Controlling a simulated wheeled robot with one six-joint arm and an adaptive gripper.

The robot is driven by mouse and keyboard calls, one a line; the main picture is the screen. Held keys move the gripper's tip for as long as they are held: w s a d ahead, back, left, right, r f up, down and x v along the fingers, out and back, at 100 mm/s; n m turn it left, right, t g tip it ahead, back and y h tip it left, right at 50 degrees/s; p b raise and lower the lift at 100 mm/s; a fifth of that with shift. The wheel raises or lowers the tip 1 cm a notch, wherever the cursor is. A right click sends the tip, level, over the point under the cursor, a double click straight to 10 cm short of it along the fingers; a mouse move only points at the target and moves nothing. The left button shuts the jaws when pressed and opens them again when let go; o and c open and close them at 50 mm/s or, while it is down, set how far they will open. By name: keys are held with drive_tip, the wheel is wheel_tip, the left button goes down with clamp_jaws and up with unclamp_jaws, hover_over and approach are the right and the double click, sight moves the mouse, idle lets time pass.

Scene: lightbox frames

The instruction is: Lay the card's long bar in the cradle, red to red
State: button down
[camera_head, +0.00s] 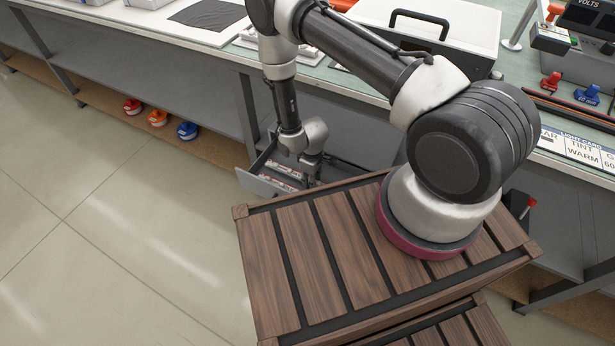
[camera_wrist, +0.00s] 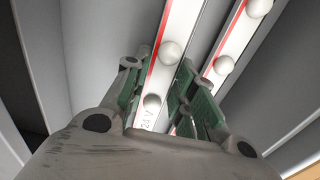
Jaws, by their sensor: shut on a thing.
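In the wrist view my gripper (camera_wrist: 156,78) has its green pads shut on a white bar (camera_wrist: 180,25) with a red edge, round white domes and a "24 V" mark. A second similar bar (camera_wrist: 232,45) lies to the right, close to the right finger. In the head view my gripper (camera_head: 309,170) is down at the open grey drawer (camera_head: 262,185), where the bars (camera_head: 280,181) show small. Cards (camera_head: 583,150) stand at the bench's right front; one reads "TINT WARM", others are cut off. I cannot make out the cradle for certain.
The drawer's grey walls stand close around my gripper. A white case (camera_head: 440,30) with a black handle is on the bench (camera_head: 215,47). Red (camera_head: 551,80) and blue (camera_head: 587,94) clamp-like items stand at right. Several tape rolls (camera_head: 158,117) sit on the low shelf. The floor at left is clear.

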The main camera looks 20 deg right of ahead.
drive_tip(key=shift+f, duration=0.4)
drive_tip(key=shift+f, duration=0.1)
drive_tip(key=c, duration=1.2)
unclamp_jaws()
drive_tip(key=shift+f, duration=0.1)
drive_tip(key=shift+o, duration=0.2)
